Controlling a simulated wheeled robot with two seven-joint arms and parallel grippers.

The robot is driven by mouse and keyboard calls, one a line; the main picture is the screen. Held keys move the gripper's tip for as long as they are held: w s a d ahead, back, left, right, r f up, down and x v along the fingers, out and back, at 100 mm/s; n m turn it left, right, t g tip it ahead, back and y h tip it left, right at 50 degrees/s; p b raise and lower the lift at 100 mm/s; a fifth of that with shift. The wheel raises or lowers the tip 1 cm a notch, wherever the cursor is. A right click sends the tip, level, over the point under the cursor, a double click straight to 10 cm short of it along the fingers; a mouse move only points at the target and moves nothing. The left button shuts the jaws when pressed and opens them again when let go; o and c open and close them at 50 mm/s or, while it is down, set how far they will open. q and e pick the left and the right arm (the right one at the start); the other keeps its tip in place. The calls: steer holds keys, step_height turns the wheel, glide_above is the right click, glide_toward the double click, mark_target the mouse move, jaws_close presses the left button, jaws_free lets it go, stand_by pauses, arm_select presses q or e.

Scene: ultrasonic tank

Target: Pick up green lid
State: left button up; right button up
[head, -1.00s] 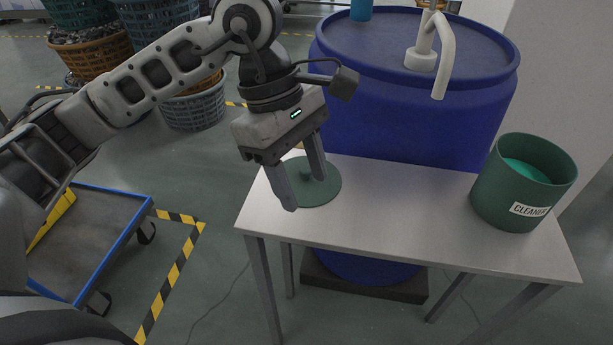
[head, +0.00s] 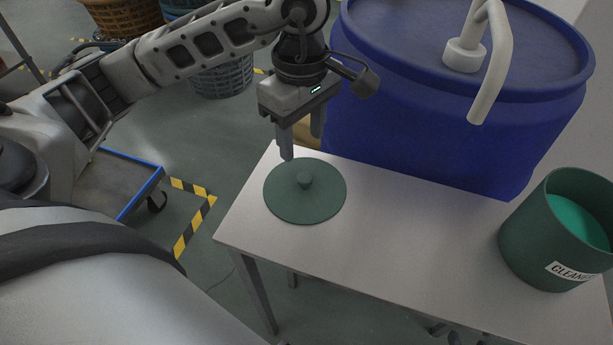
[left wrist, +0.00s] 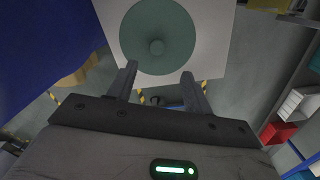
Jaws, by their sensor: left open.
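The green lid (head: 318,207) is a flat round disc with a small knob (head: 304,181) in its middle. It lies on the left end of the table. My left gripper (head: 302,147) is open and empty, and in the head view its fingers point down just behind the lid's far edge. In the left wrist view the lid (left wrist: 140,48) is at the top, with its knob (left wrist: 156,47) beyond the two spread fingertips (left wrist: 158,70). The fingers appear apart from the knob. My right gripper is not in view.
A green container labelled cleaner (head: 528,240) stands at the right end of the white table (head: 410,235). A large blue drum (head: 430,125) with a pale pipe (head: 488,70) stands behind. The tabletop between lid and container is clear. A blue-edged cart (head: 120,180) is at left.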

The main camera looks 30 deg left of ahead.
mark_target(304, 176)
arm_select(q)
steer(key=f, duration=0.9)
steer(key=shift+w+f+p, duration=0.15)
steer(key=shift+w+p, duration=0.1)
steer(key=shift+p, duration=0.05)
jaws_close()
